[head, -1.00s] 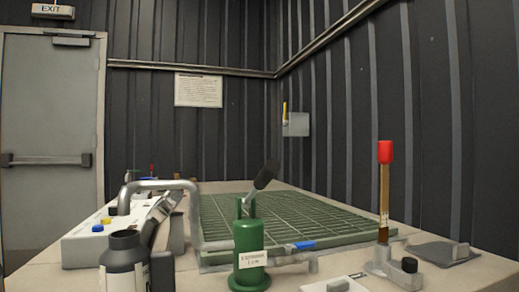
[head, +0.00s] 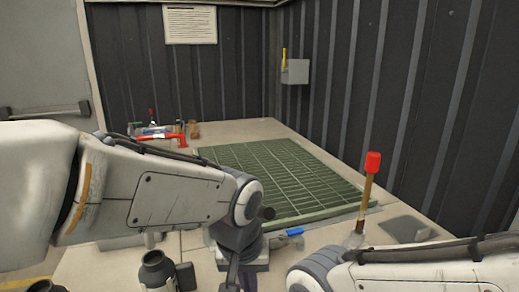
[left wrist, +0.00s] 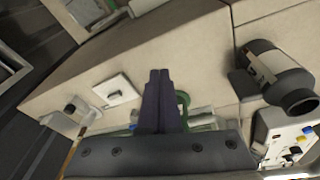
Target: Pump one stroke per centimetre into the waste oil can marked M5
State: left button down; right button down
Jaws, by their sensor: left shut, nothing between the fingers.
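My left arm comes in from the left in the head view, and its shut, empty gripper (head: 241,277) points down near the front of the bench. In the left wrist view its dark fingers (left wrist: 160,90) lie together. The green pump is hidden behind this arm in the head view; a green curved part (left wrist: 183,101) shows right beside the fingers in the wrist view. A grey can with a black neck (head: 158,270) stands left of the gripper; a similar can shows in the wrist view (left wrist: 280,75). No M5 mark is readable.
A red-topped brown rod (head: 369,185) stands upright at right. A green grating (head: 285,175) covers the bench's middle, with a blue-handled valve (head: 290,233) at its front edge. My right forearm crosses the lower right. Small tools (head: 160,132) lie at the back left.

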pick_arm(q)
jog(key=w+r+n+p, duration=0.1)
jog(key=w+r+p, duration=0.2)
jog(key=r+p, duration=0.3)
jog(key=w+r+n+t+p, duration=0.1)
jog(key=w+r+n+p, duration=0.1)
jog(key=w+r+p, duration=0.2)
jog(key=w+r+n+p, duration=0.2)
jog(key=r+p, duration=0.7)
jog(key=r, duration=0.6)
jog(key=shift+w+r+t+p, duration=0.3)
jog(key=shift+w+t, duration=0.1)
jog(key=shift+w, duration=0.35)
jog(key=shift+a+f, duration=0.1)
jog(key=shift+s+d+f+p+x, duration=0.15)
jog(key=shift+s+p+x, duration=0.35)
jog(key=shift+x, duration=1.6)
jog(key=shift+s+d+f+p+x, duration=0.15)
jog(key=shift+s+p+x, duration=0.35)
jog(key=shift+x, duration=1.65)
jog(key=shift+s+d+f+p+x, duration=0.2)
jog(key=shift+p+x, duration=0.45)
jog(key=shift+x, duration=1.45)
